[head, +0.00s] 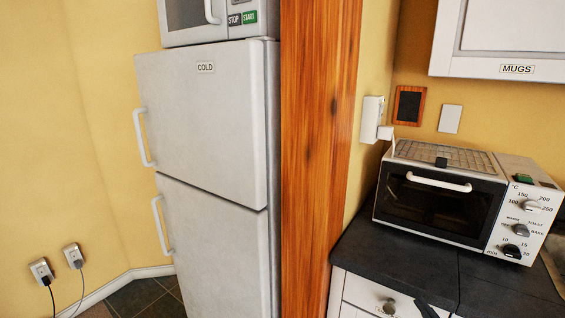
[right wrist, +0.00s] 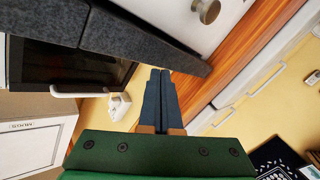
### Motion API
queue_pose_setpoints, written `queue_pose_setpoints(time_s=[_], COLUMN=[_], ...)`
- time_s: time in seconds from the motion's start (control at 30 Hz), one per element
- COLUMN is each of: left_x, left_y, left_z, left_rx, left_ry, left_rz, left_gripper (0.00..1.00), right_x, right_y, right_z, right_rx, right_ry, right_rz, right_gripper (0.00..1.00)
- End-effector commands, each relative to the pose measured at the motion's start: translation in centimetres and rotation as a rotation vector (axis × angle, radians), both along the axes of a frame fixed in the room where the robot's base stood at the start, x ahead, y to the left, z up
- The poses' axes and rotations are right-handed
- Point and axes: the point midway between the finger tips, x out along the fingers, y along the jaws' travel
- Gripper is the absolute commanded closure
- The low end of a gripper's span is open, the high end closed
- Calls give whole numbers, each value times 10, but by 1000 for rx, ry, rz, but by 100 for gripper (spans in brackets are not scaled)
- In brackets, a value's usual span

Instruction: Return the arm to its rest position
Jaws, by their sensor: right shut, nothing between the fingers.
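My right gripper (right wrist: 160,76) is shut with nothing between its dark blue fingers, and its green body fills the bottom of the right wrist view. In the head view only a small dark part of the right gripper (head: 427,308) shows at the bottom edge, in front of the drawers under the dark counter. It looks close to the counter's front edge; I cannot tell the exact gap. My left gripper is in neither view.
A toaster oven (head: 440,196) stands on the dark counter (head: 385,246), with a white drawer front (head: 372,296) below. A wooden panel (head: 318,150) separates it from the white fridge (head: 205,130). A MUGS cabinet (head: 500,40) hangs above. Floor (head: 145,298) shows at lower left.

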Motion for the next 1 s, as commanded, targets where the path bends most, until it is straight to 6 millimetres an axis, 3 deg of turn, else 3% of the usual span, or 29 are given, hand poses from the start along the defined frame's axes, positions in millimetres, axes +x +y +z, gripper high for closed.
queue_pose_setpoints(time_s=[0.03, 0.2, 0.27, 0.4, 0.5, 0.6, 0.73, 0.83, 1.0], left_x=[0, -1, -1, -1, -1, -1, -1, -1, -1], left_y=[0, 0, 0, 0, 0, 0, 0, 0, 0], left_z=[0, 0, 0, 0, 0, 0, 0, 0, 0], left_rx=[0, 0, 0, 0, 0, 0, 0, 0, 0], left_ry=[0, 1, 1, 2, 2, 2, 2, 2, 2], left_rz=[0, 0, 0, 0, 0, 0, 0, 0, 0], left_gripper=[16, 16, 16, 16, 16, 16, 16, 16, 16], right_x=[-14, -86, -119, -211, -284, -350, -408, -428, -431], right_y=[2, 15, 25, 56, 83, 110, 134, 143, 144], right_z=[-43, -174, -214, -292, -330, -353, -365, -367, -367], right_rx=[29, 85, 96, 114, 122, 127, 130, 131, 130], right_ry=[98, 440, 562, 854, 1059, 1238, 1391, 1443, 1451], right_rz=[-47, -184, -220, -277, -297, -301, -295, -290, -289], right_gripper=[100, 100, 100, 100, 100, 100, 100, 100, 100])
